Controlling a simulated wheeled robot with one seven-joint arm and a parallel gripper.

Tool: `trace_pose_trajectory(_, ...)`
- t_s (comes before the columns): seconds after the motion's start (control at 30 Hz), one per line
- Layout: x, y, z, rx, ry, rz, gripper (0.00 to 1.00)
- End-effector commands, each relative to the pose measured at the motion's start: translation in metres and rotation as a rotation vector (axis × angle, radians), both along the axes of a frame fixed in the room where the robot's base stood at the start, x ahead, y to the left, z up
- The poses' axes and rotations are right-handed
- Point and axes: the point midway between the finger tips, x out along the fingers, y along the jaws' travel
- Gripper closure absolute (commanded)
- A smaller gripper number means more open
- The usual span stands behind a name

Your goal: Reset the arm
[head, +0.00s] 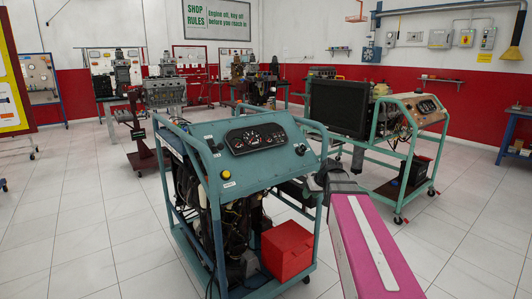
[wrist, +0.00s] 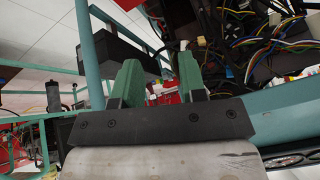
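My arm (head: 372,240), pink with a white stripe, reaches in from the lower right of the head view. Its dark end is beside the right side of the teal engine trainer (head: 268,165), near the console's right edge; the fingers cannot be made out there. In the wrist view my gripper (wrist: 159,80) shows two green fingers apart, with a clear gap and nothing held between them. Beyond them are the trainer's teal frame bar (wrist: 90,60), a black box (wrist: 112,48) and a tangle of coloured wires (wrist: 250,40). I cannot tell whether the gripper touches the frame.
The trainer's gauge panel (head: 257,138) faces up, with a red box (head: 288,250) low in its frame. A second trainer with a black radiator (head: 338,107) stands behind to the right. More engine stands line the back. Tiled floor (head: 70,220) is open at left.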

Motion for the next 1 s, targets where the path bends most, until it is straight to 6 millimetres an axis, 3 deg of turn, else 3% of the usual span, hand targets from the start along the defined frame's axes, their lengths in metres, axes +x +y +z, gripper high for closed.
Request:
trace_pose_trajectory(0.03, -0.022, 0.004, -0.023, -0.015, 0.051, -0.023, 0.62)
trace_pose_trajectory(0.2, -0.077, 0.012, -0.085, -0.075, 0.206, -0.115, 0.62)
trace_pose_trajectory(0.4, -0.144, 0.015, -0.144, -0.167, 0.36, -0.227, 0.62)
trace_pose_trajectory(0.5, -0.171, 0.015, -0.164, -0.211, 0.413, -0.272, 0.62)
trace_pose_trajectory(0.7, -0.201, 0.013, -0.184, -0.263, 0.467, -0.327, 0.62)
trace_pose_trajectory(1.0, -0.203, 0.013, -0.186, -0.27, 0.473, -0.334, 0.62)
